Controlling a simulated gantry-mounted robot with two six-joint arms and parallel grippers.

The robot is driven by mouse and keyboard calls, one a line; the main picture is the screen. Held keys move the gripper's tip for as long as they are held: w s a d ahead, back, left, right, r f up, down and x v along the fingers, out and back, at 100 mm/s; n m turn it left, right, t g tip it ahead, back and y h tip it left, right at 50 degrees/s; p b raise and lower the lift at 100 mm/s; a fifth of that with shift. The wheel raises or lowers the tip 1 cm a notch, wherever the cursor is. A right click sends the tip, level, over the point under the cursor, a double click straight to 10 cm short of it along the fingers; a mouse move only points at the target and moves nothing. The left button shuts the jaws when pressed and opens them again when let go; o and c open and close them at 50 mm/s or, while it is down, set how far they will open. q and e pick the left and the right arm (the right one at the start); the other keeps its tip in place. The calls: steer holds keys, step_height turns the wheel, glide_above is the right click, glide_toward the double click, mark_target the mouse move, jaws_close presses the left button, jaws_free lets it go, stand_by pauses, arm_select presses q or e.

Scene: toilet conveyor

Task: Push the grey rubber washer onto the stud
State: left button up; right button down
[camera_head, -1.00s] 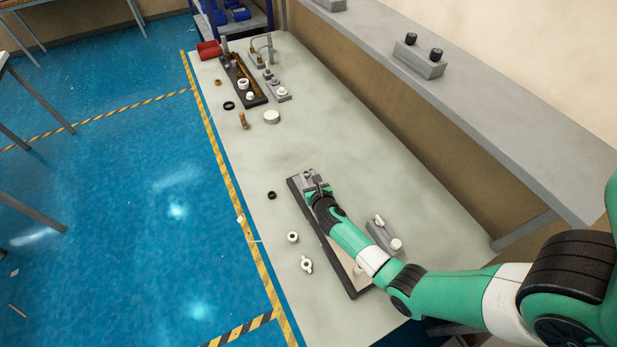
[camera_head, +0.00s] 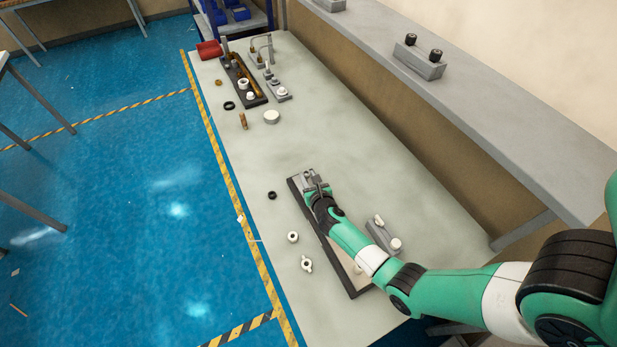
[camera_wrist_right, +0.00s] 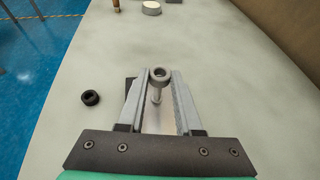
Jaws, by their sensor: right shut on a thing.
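My right gripper (camera_head: 314,181) is over the far end of the dark tray (camera_head: 335,258) on the bench. In the right wrist view its fingertips (camera_wrist_right: 160,76) are closed on the grey rubber washer (camera_wrist_right: 160,72), a small ring with a dark hole. A thin grey stud (camera_wrist_right: 156,96) shows between the fingers, just below the washer in the picture. I cannot tell whether the washer is around the stud or only above it. In the head view the gripper hides most of the washer and stud. My left gripper is not in view.
A black ring (camera_head: 272,195) lies left of the tray; it also shows in the right wrist view (camera_wrist_right: 90,98). A grey block (camera_head: 383,235) stands to the right. The bench's middle is clear.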

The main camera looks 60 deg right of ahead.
steer(key=shift+f, duration=0.15)
steer(key=shift+f+b, duration=0.35)
steer(key=shift+b, duration=0.05)
steer(key=shift+f+b, duration=1.75)
steer(key=shift+f, duration=0.2)
steer(key=c, duration=0.5)
jaws_free()
steer(key=shift+r, duration=0.1)
